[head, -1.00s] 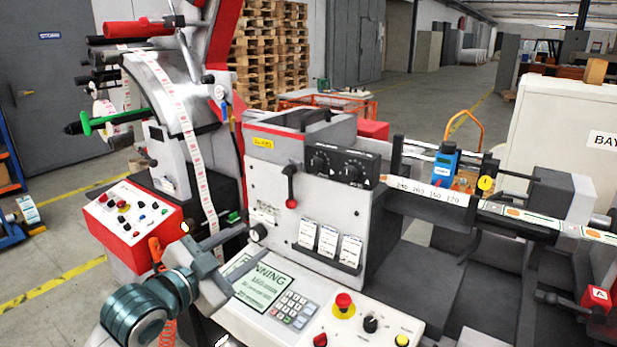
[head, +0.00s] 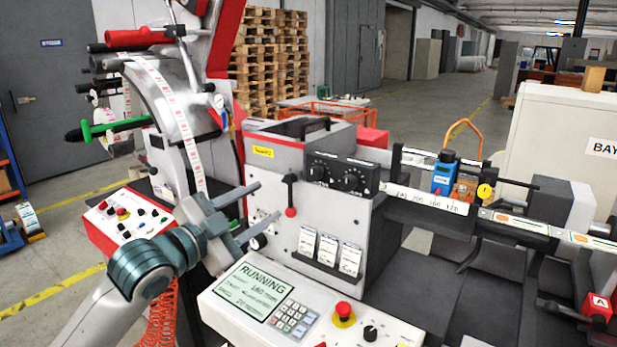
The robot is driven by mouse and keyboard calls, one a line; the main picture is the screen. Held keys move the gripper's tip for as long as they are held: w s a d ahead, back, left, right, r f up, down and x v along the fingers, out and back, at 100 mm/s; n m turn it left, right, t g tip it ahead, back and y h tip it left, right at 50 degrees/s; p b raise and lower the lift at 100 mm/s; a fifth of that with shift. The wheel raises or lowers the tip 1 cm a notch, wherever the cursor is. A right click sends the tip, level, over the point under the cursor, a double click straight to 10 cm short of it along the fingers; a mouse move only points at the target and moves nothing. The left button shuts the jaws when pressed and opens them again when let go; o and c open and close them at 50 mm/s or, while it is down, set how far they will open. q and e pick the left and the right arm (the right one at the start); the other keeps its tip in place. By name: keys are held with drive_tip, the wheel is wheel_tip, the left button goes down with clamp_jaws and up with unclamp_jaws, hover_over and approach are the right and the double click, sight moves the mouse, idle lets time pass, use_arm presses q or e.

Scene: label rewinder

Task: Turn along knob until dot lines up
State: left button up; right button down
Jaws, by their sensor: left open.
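A black control box (head: 342,177) on the machine's light front panel carries two dark round knobs, a left one (head: 317,172) and a right one (head: 351,181). Their lettering and any dot are too small to read, so I cannot tell which knob is the along knob. A yellow round knob (head: 485,191) sits beside a blue unit (head: 444,172) on the rail at right. My left gripper (head: 270,200) is open and empty, its fingers pointing right in front of the panel, left of and below the control box. My right gripper is not in view.
A red-tipped lever (head: 291,211) and a small dark knob (head: 258,242) are close to my left fingers. Below is a console with a "RUNNING" screen (head: 263,290) and a red button (head: 344,309). A number scale (head: 426,199) lies right.

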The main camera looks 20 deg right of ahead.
sight(312, 176)
use_arm(q)
drive_tip(key=p+x, duration=0.5)
drive_tip(key=x, duration=1)
drive_tip(key=shift+r+p, duration=0.1)
drive_tip(key=shift+p, duration=0.3)
drive_tip(key=shift+x, duration=0.85)
drive_tip(key=c, duration=1.1)
drive_tip(key=shift+o, duration=0.2)
